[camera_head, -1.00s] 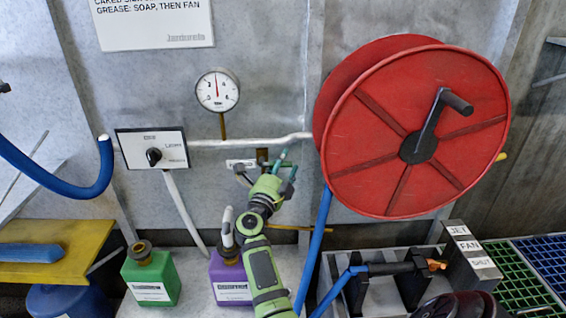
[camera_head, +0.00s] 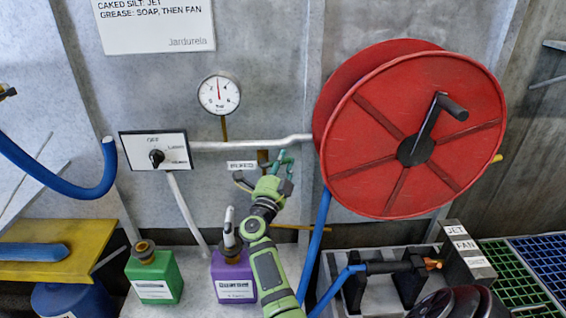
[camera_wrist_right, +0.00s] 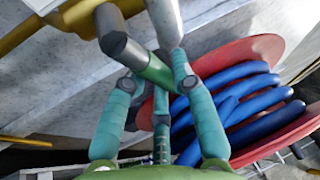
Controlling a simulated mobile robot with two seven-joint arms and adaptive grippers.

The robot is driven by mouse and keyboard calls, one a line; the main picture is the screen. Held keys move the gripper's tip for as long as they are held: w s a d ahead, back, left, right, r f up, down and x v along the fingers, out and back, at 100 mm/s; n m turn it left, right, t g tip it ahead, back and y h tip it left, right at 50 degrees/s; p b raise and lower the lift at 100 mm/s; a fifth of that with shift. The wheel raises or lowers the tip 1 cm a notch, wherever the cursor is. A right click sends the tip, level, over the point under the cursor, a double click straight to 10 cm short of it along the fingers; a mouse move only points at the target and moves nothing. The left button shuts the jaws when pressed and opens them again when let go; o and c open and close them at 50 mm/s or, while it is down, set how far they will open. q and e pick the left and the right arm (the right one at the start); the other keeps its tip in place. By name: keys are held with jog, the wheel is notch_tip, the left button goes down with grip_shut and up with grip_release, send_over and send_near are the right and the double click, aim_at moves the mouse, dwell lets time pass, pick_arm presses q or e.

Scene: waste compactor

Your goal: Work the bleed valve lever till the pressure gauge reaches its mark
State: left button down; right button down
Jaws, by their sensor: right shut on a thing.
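The pressure gauge (camera_head: 219,94) is a round white dial on the wall; its thin needle points almost straight up, and its small marks are hard to read. Below it, by a small label, is the brass bleed valve (camera_head: 263,157). My right gripper (camera_head: 284,162) is at the valve, just right of the label. In the right wrist view my right gripper (camera_wrist_right: 160,88) has its teal fingers closed around the green end of the grey lever (camera_wrist_right: 122,50). The fingers hide part of the lever. My left gripper is not in view.
A large red hose reel (camera_head: 415,137) stands right of the valve. A selector panel (camera_head: 156,151) is on the left. Green (camera_head: 154,278) and purple (camera_head: 233,279) bottles stand below. A blue lance (camera_head: 345,283) rests at the front right.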

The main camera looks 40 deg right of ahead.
jog(key=shift+w+a+r+n+t+y+p, duration=0.1)
jog(key=shift+r+n+t+p, duration=0.3)
jog(key=shift+n, duration=0.5)
jog(key=shift+w+a+r+n+t+y+p, duration=0.1)
jog(key=shift+r+n+t+p, duration=0.35)
jog(key=shift+n, duration=0.45)
jog(key=shift+r+n+t+y+p, duration=0.1)
jog(key=shift+r+n+t+p, duration=0.15)
jog(key=shift+n+t, duration=0.5)
jog(key=shift+r+n, duration=0.15)
jog(key=shift+n, duration=0.1)
jog(key=c, duration=1)
grip_release()
jog(key=shift+w+f, duration=0.1)
jog(key=shift+f, duration=0.15)
jog(key=shift+a, duration=0.1)
jog(key=v, duration=1.1)
jog(key=shift+s+a, duration=0.3)
jog(key=shift+a, duration=0.05)
jog(key=shift+f, duration=0.1)
